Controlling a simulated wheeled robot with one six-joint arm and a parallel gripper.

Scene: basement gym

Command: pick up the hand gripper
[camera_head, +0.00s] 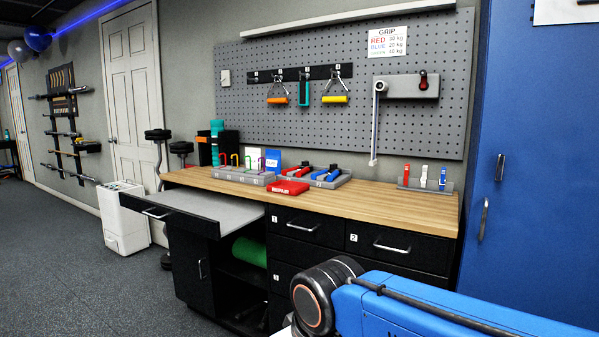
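A grey divided tray (345,181) stands on the wooden bench top. In it lie items with red handles (299,170) on the left and blue handles (328,173) on the right; they look like hand grippers, but are small and partly overlapped. A red pad (288,188) with white lettering lies in front of the tray, and I cannot tell whether a separate item lies on it. My blue arm fills the lower right, in front of the bench. My gripper is out of view.
The wooden bench top (400,202) is clear right of the tray, up to a stand with watch-like bands (424,180). Another tray (240,177) holds coloured hooks at left. A pull-out shelf (200,205) juts forward. A blue cabinet (535,150) stands at right.

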